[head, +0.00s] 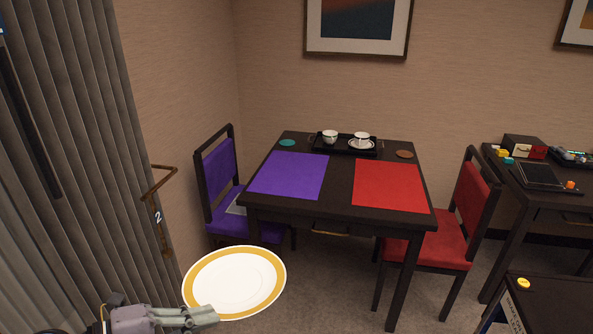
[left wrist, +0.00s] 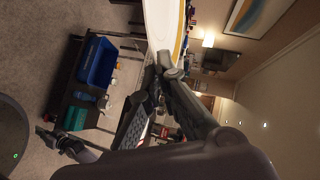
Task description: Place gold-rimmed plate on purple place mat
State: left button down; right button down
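The white plate with a gold rim (head: 235,281) is held in the air in front of the table, low in the head view. My left gripper (head: 203,317) is at the plate's near left edge and appears shut on its rim. In the left wrist view, the plate (left wrist: 160,22) shows edge-on between the fingers (left wrist: 163,75). The purple place mat (head: 289,175) lies bare on the left side of the dark table (head: 340,190), beyond and above the plate in the picture. My right gripper is not in the head view.
A red place mat (head: 389,186) lies on the table's right side. A black tray (head: 338,150) with two cups stands at the back, between a teal coaster (head: 287,142) and a brown coaster (head: 404,154). A purple chair (head: 218,180) and red chair (head: 470,200) flank the table.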

aim_at(287, 183)
jog(key=i+l+u, duration=0.2)
jog(key=i+l, duration=0.2)
jog(key=i, duration=0.3)
jog(key=i+l+u, duration=0.15)
jog(key=i+l, duration=0.4)
jog(key=i, duration=0.15)
